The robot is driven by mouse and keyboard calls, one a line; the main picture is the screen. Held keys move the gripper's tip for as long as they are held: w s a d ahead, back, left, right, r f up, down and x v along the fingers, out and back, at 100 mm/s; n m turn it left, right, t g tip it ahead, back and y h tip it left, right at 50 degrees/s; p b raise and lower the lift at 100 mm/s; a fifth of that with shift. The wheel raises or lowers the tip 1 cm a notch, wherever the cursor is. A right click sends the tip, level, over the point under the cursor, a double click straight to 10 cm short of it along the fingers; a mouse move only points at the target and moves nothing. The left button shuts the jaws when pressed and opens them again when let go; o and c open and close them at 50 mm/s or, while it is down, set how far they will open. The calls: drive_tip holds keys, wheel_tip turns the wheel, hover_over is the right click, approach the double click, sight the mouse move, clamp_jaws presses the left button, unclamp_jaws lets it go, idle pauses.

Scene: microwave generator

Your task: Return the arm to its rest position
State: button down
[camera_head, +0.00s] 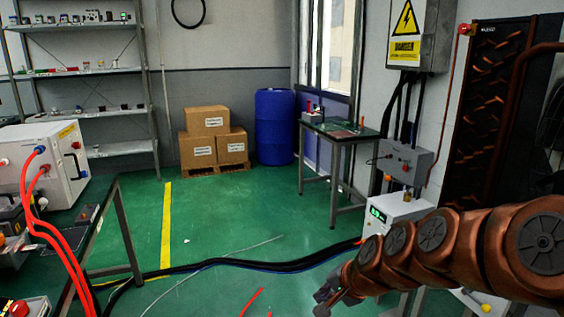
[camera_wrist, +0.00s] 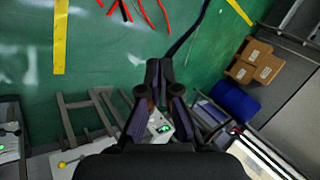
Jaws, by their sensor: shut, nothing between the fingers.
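My arm is copper-brown with dark joint caps and reaches in from the right edge of the head view. My gripper (camera_head: 327,296) shows at its end, low in the picture right of centre, above the green floor. In the wrist view my gripper (camera_wrist: 159,66) has its dark fingers brought together at the tips. Nothing is held between them. In the head view the arm hides part of the floor and of the area below the white box with the green display (camera_head: 400,208).
Thick black cables (camera_head: 250,266) cross the green floor. A small table (camera_head: 345,135) stands by the window, near a blue barrel (camera_head: 274,127) and stacked cartons (camera_head: 213,140). A white machine with red hoses (camera_head: 45,165) is at left. The middle floor is mostly clear.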

drive_tip(key=s+d+r+n+g+h+p, duration=0.1)
drive_tip(key=s+d+r+n+g+p, duration=0.1)
drive_tip(key=s, duration=0.8)
drive_tip(key=s+d+r+n+g+h+p, duration=0.2)
drive_tip(key=s+d+r+n+g+p, duration=0.1)
drive_tip(key=s, duration=0.7)
drive_tip(key=s+d+r+n+g+h+p, duration=0.1)
drive_tip(key=s+d+r+n+g+p, duration=0.1)
drive_tip(key=s+r+p, duration=0.4)
drive_tip(key=s+d+n, duration=0.1)
drive_tip(key=s+d, duration=0.1)
drive_tip(key=s, duration=0.2)
drive_tip(key=shift+g+h, duration=0.3)
drive_tip(key=shift+d, duration=0.1)
